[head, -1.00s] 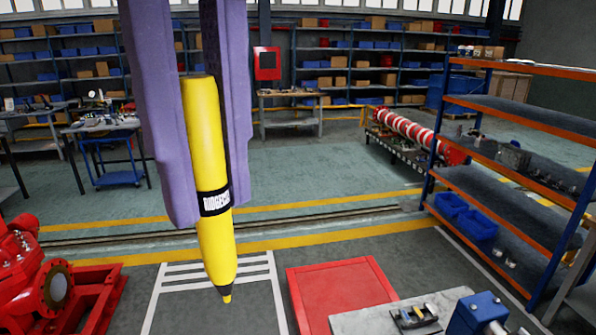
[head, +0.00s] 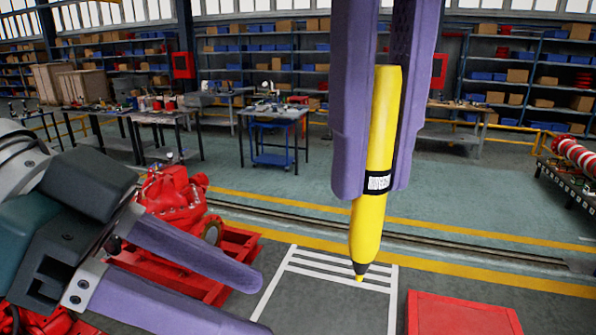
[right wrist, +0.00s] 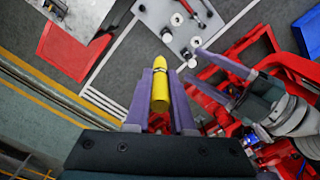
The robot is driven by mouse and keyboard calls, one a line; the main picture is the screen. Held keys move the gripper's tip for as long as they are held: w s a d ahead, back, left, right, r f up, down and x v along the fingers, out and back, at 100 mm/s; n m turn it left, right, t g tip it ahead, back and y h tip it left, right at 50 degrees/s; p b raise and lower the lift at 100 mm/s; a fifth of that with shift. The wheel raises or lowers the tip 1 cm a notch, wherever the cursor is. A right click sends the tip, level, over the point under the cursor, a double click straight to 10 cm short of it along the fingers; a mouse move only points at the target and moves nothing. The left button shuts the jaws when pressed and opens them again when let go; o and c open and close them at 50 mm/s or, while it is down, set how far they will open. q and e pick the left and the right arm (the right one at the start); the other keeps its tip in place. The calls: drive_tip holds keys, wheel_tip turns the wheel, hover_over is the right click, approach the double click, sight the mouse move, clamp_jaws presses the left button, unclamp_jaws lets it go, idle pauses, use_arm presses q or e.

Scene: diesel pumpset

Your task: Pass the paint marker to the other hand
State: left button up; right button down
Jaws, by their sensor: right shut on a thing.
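The yellow paint marker (head: 370,225) has a black band with a white label and a dark tip that points down. My right gripper (head: 376,185) comes down from the top of the head view and is shut on the marker, with its purple fingers on either side of it. The marker also shows between those fingers in the right wrist view (right wrist: 160,88). My left gripper (head: 258,305) is at the lower left of the head view, open and empty. Its fingers point right, towards the marker, with a clear gap between. It also shows at right in the right wrist view (right wrist: 192,63).
A red pump (head: 170,200) on a red base stands behind my left gripper. A red plate (head: 460,315) lies on the floor at lower right. Workbenches and a blue trolley (head: 272,145) stand farther back, before shelves. The floor between is open.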

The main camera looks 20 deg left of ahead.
use_arm(q)
wheel_tip(320, 180, up, 8)
drive_tip(key=m+h, duration=0.3)
drive_tip(key=x, duration=1.2)
drive_tip(key=shift+w+d, duration=0.2)
drive_tip(key=shift+d, duration=0.15)
clamp_jaws()
use_arm(e)
drive_tip(key=c, duration=0.9)
unclamp_jaws()
drive_tip(key=shift+o, duration=1.1)
drive_tip(key=shift+s+a, duration=0.1)
